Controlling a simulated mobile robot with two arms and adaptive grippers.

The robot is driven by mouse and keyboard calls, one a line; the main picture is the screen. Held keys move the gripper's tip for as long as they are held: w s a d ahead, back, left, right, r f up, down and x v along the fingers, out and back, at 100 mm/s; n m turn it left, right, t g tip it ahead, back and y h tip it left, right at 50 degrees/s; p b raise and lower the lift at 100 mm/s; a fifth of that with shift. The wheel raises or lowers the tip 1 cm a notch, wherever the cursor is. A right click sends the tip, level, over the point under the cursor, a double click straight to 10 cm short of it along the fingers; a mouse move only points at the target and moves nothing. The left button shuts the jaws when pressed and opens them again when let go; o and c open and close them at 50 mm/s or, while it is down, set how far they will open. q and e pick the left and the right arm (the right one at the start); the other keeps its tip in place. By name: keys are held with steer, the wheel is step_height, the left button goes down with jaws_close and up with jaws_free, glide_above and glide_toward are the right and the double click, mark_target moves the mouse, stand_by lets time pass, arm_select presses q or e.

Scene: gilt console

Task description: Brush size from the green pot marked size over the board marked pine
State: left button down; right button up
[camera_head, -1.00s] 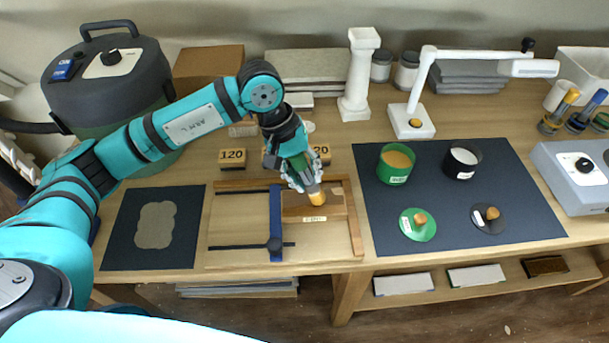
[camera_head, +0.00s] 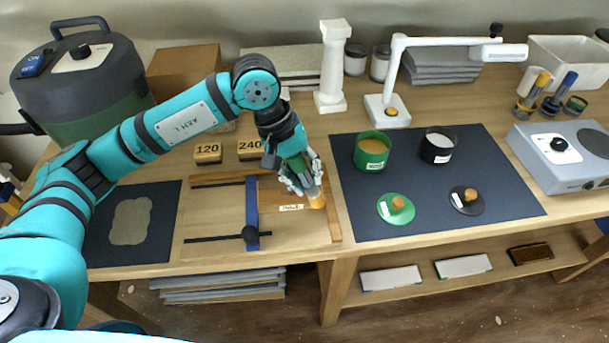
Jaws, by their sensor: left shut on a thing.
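My left gripper (camera_head: 303,183) is shut on a brush (camera_head: 316,201) with pale yellow bristles pointing down. The bristles are at the right end of the brown board (camera_head: 270,193), which carries a small pale label and lies in a wooden frame with a blue bar clamp. I cannot tell whether the bristles touch the board, and the gripper hides part of it. The green pot (camera_head: 372,165) stands open on the dark mat, with amber contents and a white label. Its green lid (camera_head: 388,215) lies in front. My right gripper is not in view.
A black pot (camera_head: 437,157) with white contents and its black lid (camera_head: 460,207) share the dark mat (camera_head: 510,200). A white lamp (camera_head: 393,115) and white column (camera_head: 333,70) stand behind. A grey hotplate (camera_head: 535,165) is at right. Sanding blocks (camera_head: 208,160) sit behind the frame.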

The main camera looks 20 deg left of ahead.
arm_select(q)
steer(key=shift+d+r, duration=0.15)
steer(key=shift+r, duration=0.75)
steer(key=shift+r+p, duration=0.25)
steer(key=shift+p, duration=0.1)
steer(key=shift+w+r, duration=0.25)
steer(key=shift+r, duration=0.45)
steer(key=shift+s+r+p, duration=0.1)
steer(key=shift+r+p, duration=0.45)
steer(key=shift+r, duration=1)
steer(key=shift+r+p, duration=0.25)
steer(key=shift+p, duration=0.1)
steer(key=shift+r, duration=0.15)
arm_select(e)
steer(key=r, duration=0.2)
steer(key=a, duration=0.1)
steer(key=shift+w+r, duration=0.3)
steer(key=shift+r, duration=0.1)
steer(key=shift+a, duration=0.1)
